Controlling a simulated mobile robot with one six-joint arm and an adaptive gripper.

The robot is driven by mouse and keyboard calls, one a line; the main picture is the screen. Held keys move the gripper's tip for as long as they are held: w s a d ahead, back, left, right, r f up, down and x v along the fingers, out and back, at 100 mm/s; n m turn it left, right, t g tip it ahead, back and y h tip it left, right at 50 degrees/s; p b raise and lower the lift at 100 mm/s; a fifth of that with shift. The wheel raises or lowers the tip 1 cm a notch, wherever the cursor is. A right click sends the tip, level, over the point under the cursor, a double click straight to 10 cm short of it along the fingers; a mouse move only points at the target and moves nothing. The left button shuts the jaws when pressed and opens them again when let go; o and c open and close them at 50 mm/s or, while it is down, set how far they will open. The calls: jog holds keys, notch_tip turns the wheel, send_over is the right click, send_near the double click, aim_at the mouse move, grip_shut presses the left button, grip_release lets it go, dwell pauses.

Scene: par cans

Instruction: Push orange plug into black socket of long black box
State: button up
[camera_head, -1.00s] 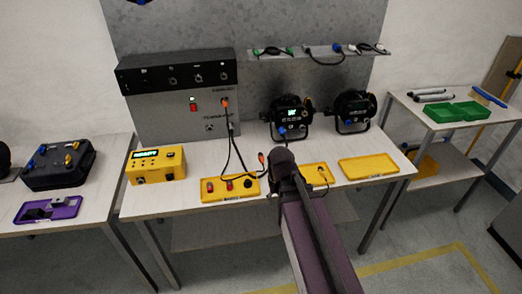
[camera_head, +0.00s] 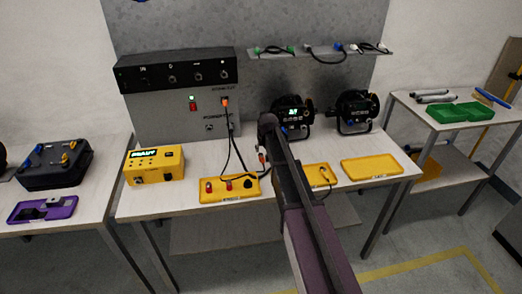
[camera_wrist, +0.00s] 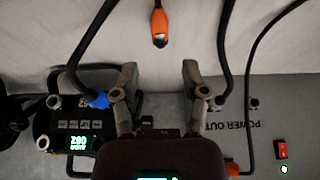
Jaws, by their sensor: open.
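An orange plug (camera_wrist: 160,28) on a black cable lies on the table, at the top middle of the wrist view. It also shows in the head view (camera_head: 262,156), just left of my arm. My gripper (camera_wrist: 159,78) is open, with nothing between its fingers. In the wrist view the plug lies beyond the fingertips, apart from them, in line with the gap. My arm hides the fingers in the head view. The long black box (camera_head: 178,72) sits on top of the grey power unit at the back, with several dark round features on its front. Which is the socket is too small to tell.
Another orange connector (camera_head: 225,101) is in the grey unit (camera_head: 208,118). Two black lamps (camera_head: 355,112) stand at the back right. A yellow box (camera_head: 155,165) and yellow trays (camera_head: 371,168) lie along the table's front. Black cables (camera_head: 232,150) hang from the grey unit.

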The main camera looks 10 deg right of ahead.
aim_at(262, 157)
jog(key=shift+f, duration=0.15)
dwell(0.3)
jog(key=b+x, duration=0.2)
jog(key=shift+w+f+b, duration=0.1)
jog(key=shift+f+b, duration=0.25)
jog(key=shift+b, duration=0.05)
jog(key=shift+o, duration=0.8)
jog(key=shift+r, duration=0.1)
jog(key=shift+b+x, duration=0.9)
jog(key=shift+x, duration=0.2)
jog(key=shift+b+x, duration=1.85)
jog(key=shift+x, duration=0.15)
jog(key=shift+c, duration=0.2)
grip_shut()
